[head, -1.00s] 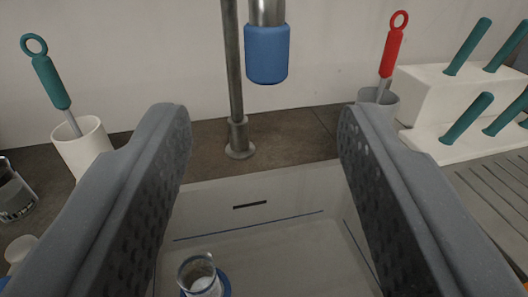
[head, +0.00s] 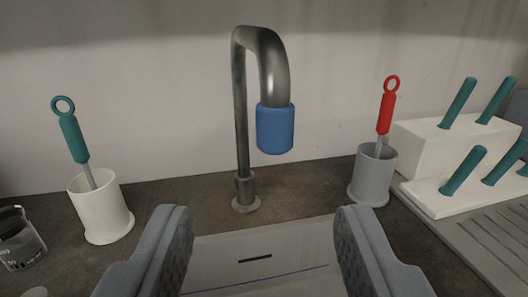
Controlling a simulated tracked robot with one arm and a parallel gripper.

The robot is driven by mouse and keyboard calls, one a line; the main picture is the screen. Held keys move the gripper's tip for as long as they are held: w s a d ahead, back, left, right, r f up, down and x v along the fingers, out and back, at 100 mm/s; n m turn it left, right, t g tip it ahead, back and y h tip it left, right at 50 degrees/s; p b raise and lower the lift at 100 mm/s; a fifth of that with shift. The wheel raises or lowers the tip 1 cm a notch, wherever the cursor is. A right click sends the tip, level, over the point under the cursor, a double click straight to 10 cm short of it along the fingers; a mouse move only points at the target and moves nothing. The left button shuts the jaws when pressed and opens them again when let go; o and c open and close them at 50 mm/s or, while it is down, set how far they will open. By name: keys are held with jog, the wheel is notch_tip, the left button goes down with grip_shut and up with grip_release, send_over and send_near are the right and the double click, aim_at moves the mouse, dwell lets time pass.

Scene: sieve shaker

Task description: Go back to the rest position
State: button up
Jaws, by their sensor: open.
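My gripper (head: 264,232) is open and empty in the lower middle of the head view, its two grey padded fingers wide apart. Between the fingers shows the pale sink basin (head: 220,248), with a dark slot in its far wall and a blue line below it. Behind the gripper's fingertips stands the metal tap (head: 241,120), with a blue sleeve (head: 275,128) on its spout. The fingers appear apart from the tap. The floor of the basin is out of view.
At left stand a white cup (head: 102,212) with a teal-handled tool (head: 73,138) and a glass beaker (head: 20,240). At right are a grey cup (head: 372,178) with a red-handled tool (head: 386,112) and a white rack (head: 430,150) with several teal pegs. The wall behind is bare.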

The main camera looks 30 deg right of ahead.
jog(key=w+a+r+n+t+y+p, duration=0.1)
jog(key=a+r+n+y+p, duration=0.15)
jog(key=a+r, duration=0.5)
jog(key=w+a+r+n+y+p, duration=0.1)
jog(key=w+a+r+y, duration=0.2)
jog(key=r, duration=0.7)
jog(key=s+a+r+y+p, duration=0.1)
jog(key=s+a+r, duration=0.2)
jog(key=r, duration=0.3)
jog(key=s+a+r+n+g+y+p, duration=0.1)
jog(key=s+a+r, duration=0.3)
jog(key=r, duration=0.2)
jog(key=s+a+r+n+y+p, duration=0.1)
jog(key=s+a+r, duration=0.2)
jog(key=s+r, duration=0.1)
jog(key=shift+s+a+r, duration=0.15)
jog(key=shift+s+r, duration=0.1)
jog(key=shift+r, duration=0.65)
